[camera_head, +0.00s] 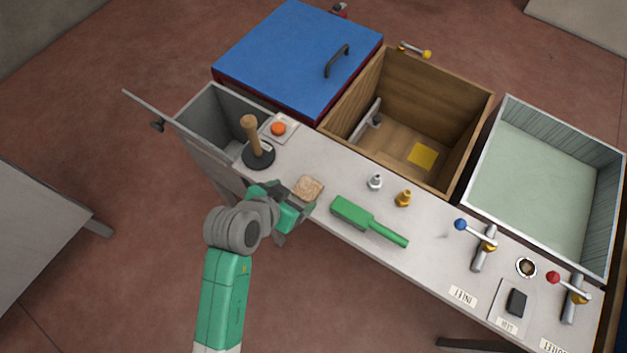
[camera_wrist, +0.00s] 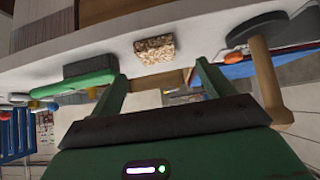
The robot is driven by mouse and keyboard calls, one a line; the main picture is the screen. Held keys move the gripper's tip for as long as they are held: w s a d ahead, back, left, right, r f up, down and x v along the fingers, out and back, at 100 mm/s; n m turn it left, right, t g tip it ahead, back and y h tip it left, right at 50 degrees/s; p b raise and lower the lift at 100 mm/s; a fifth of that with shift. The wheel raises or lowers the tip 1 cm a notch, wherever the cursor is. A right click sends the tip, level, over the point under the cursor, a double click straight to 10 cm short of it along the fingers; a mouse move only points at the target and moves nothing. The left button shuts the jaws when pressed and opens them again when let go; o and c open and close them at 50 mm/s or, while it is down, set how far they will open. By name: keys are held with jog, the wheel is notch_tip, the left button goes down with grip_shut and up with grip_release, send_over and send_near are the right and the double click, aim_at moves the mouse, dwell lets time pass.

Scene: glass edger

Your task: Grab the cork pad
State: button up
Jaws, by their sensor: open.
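The cork pad (camera_head: 309,188) is a small speckled tan block lying on the grey worktop, near its front edge. It also shows in the wrist view (camera_wrist: 154,50), ahead of my gripper and roughly between the lines of its two fingers. My gripper (camera_head: 300,207) is at the worktop's front edge, right beside the pad. In the wrist view my gripper (camera_wrist: 160,78) has its two green fingers spread wide with nothing between them. The pad appears to lie beyond the fingertips. Whether a finger touches it, I cannot tell.
A green-handled brush-like tool (camera_head: 367,221) lies right of the pad. A wooden-handled plunger-like tool (camera_head: 257,150) stands left of it. Small silver (camera_head: 375,182) and brass (camera_head: 403,198) fittings stand behind. Valves with blue (camera_head: 461,224) and red (camera_head: 553,277) knobs are farther right. A wooden bin (camera_head: 465,140) opens behind.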

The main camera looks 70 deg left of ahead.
aim_at(307, 188)
jog(key=shift+w+a+f, duration=0.35)
jog(key=shift+w+f, duration=0.1)
jog(key=shift+w, duration=0.05)
jog(key=b+x, duration=0.2)
jog(key=x, duration=0.3)
jog(key=shift+w+d, duration=0.15)
jog(key=c, duration=1.1)
